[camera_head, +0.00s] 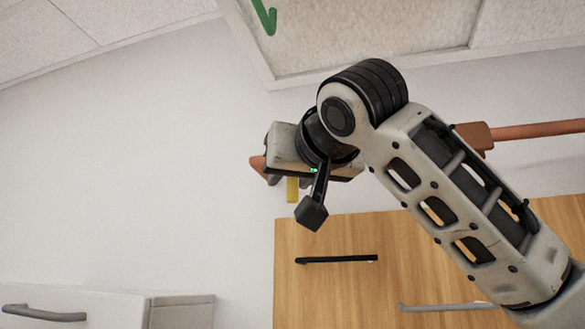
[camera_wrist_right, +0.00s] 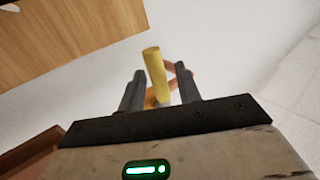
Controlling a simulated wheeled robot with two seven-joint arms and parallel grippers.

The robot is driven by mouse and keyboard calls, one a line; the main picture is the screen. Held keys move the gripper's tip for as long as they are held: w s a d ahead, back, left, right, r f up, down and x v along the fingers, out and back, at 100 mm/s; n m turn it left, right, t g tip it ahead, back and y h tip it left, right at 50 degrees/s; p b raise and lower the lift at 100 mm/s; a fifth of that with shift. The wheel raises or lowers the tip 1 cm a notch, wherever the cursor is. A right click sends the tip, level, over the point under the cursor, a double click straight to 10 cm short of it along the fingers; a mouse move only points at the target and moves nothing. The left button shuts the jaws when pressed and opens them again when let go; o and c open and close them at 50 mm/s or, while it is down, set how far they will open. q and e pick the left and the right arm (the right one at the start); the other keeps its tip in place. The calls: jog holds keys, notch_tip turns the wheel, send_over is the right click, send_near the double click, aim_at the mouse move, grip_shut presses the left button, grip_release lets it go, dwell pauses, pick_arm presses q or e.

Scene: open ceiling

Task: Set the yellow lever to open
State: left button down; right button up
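The yellow lever (camera_wrist_right: 154,68) stands between the two fingers of my right gripper (camera_wrist_right: 160,72) in the right wrist view. The fingers are apart, with a gap showing on the lever's right side; its end points toward the camera. In the head view only a short piece of the lever (camera_head: 292,190) shows, hanging below my right gripper (camera_head: 296,180). The valve body is mostly hidden behind my wrist. A copper-coloured pipe (camera_head: 535,130) runs along the wall behind my arm. My left gripper is not in view.
A wooden cabinet (camera_head: 330,285) with a black handle (camera_head: 337,260) stands below my right arm. A white cabinet (camera_head: 110,308) is at the lower left. A green hook-like piece (camera_head: 265,17) hangs at the top. The wall to the left is bare.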

grip_shut()
jog(key=shift+s+d+r+n+g+h, duration=0.15)
jog(key=shift+d+n+g+h, duration=0.3)
jog(key=shift+n, duration=0.4)
jog(key=shift+s+d+r+n+g+h, duration=0.2)
jog(key=shift+d+n+g+h, duration=0.1)
jog(key=shift+d+n+g, duration=0.4)
jog(key=shift+s+d+r+n+g+h, duration=0.2)
jog(key=shift+n+g+h, duration=0.2)
jog(key=shift+n, duration=0.55)
grip_release()
